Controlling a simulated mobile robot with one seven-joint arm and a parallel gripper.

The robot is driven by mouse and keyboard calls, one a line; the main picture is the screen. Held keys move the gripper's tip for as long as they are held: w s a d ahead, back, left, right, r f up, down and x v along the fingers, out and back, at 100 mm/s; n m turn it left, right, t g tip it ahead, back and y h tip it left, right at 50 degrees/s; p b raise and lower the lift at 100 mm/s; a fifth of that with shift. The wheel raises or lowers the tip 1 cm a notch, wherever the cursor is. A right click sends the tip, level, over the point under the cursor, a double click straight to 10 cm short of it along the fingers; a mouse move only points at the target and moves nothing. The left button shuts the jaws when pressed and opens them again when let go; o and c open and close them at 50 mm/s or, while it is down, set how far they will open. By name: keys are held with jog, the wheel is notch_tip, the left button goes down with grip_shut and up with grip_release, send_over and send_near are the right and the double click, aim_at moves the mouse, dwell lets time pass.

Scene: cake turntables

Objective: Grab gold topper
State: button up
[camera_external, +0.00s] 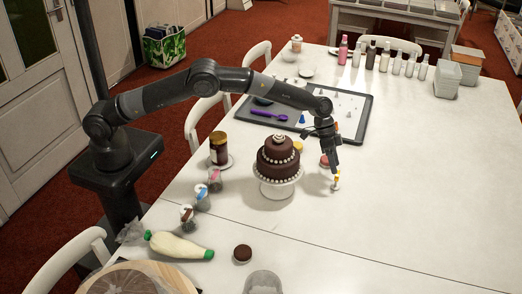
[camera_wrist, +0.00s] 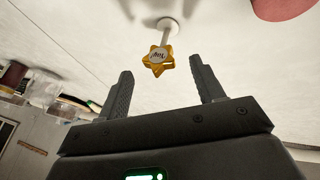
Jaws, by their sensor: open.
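The gold topper (camera_wrist: 159,61) is a small gold star with a pale, lettered centre. In the wrist view it sits on a white stick that rises from a small white base (camera_wrist: 160,24). My gripper (camera_wrist: 159,82) is open, with one dark finger on each side of the topper's line. In the external view the topper (camera_external: 337,179) is a small gold spot right under my gripper, to the right of the chocolate cake.
A tiered chocolate cake (camera_external: 278,160) on a white stand is just left of my gripper. A dark tray (camera_external: 357,133) with small tools lies behind. Jars (camera_external: 219,148) and a piping bag (camera_external: 180,246) stand or lie to the left.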

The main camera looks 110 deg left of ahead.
aim_at(337, 175)
jog(key=shift+x, duration=2.6)
jog(key=shift+c, duration=0.5)
jog(key=c, duration=0.9)
